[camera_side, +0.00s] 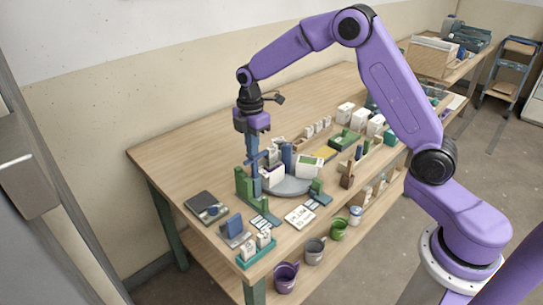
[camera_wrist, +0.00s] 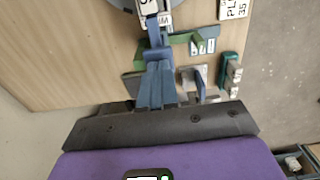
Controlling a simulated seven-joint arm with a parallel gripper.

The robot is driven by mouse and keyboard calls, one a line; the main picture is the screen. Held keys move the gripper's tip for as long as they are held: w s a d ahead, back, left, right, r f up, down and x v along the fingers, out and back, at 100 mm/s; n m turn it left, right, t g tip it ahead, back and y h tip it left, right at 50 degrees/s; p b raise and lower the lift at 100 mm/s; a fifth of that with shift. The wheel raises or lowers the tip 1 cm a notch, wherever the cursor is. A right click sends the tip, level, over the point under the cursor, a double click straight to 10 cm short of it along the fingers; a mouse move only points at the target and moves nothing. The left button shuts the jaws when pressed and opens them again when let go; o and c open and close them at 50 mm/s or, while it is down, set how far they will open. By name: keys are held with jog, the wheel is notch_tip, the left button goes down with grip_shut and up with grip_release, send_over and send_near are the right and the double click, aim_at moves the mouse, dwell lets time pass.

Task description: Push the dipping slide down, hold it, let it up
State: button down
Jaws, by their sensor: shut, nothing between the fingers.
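The dipping slide, a blue upright piece (camera_side: 255,180) in a green stand (camera_side: 242,184), stands on the bench near its left end. The green stand also shows in the wrist view (camera_wrist: 182,39). My gripper (camera_side: 253,158) points straight down over the slide, with its blue-grey fingers together and nothing held. In the wrist view the closed fingers (camera_wrist: 157,62) reach toward a blue part of the slide (camera_wrist: 153,30). They overlap it in view; I cannot tell whether they touch. The fingers hide part of the slide and stand.
A white labelled bucket (camera_side: 272,177) stands close right of the slide, by a grey round plate (camera_side: 292,186). A label card (camera_side: 300,216) lies in front. A dark scale-like box (camera_side: 207,207) is at left. Several mugs, including a purple one (camera_side: 286,277), occupy the lower shelf. The back-left bench is clear.

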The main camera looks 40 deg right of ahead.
aim_at(253, 162)
jog(key=shift+f, duration=2.95)
dwell(1.0)
jog(key=shift+r, duration=5.35)
